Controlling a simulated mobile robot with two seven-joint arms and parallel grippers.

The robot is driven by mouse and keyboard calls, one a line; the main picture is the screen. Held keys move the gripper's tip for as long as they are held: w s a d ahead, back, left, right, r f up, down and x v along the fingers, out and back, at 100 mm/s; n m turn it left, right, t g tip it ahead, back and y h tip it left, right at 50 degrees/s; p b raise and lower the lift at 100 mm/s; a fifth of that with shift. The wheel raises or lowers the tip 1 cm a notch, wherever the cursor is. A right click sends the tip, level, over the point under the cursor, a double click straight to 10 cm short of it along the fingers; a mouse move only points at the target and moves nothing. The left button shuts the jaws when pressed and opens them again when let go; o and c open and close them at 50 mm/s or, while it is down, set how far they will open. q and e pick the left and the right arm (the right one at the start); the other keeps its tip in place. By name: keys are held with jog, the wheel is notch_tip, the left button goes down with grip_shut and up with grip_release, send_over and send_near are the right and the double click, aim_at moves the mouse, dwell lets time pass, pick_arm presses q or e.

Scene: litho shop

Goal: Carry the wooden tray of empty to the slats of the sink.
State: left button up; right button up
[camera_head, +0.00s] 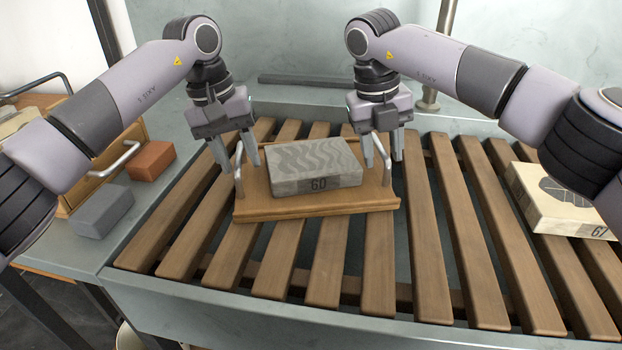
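The wooden tray (316,210) lies on the wooden slats (328,268) of the sink, left of the middle, turned slightly. It is not empty: a grey stone block (314,166) with a wavy pattern and a number that looks like 60 lies on it. A metal handle stands at each end of the tray. My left gripper (242,166) is at the left handle, its fingers spread on either side of it. My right gripper (382,162) is at the right handle, its fingers also apart around it. Neither seems closed on its handle.
A cream stone block (565,202) lies on the slats at right. A reddish block (152,161) and a grey block (101,211) lie on the ledge at left, near a wooden tray with metal handles (82,170). The slats between tray and cream block are clear.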

jog(key=shift+a, duration=0.1)
pick_arm(q)
notch_tip(320, 180, up, 12)
jog(key=a, duration=0.2)
jog(key=shift+a, duration=0.15)
pick_arm(e)
notch_tip(320, 180, up, 12)
jog(key=a, duration=0.2)
jog(key=shift+a, duration=0.15)
dwell(0.4)
